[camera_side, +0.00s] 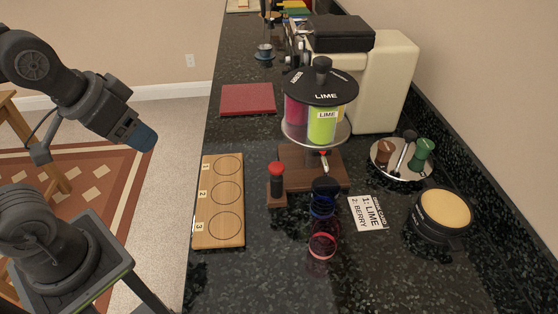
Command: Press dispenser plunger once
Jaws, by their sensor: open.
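The dispenser (322,112) stands upright on a wooden base (300,172) on the dark counter. It has a black lid marked LIME, and clear chambers holding green and dark pink contents. A red-topped black plunger (276,172) stands upright on a small wooden block at the front left of the base. My gripper (143,138), with a blue end, hangs at the left over the floor, well apart from the plunger. It is open and looks empty, though its fingers are hard to make out.
A wooden board with numbered circles (204,238) lies left of the plunger. Stacked dark, blue and red rings or cups (323,245) stand in front. A lime/berry card (368,213), a round tray (385,170) and a black tub (440,213) are right. A red mat (247,99) lies behind.

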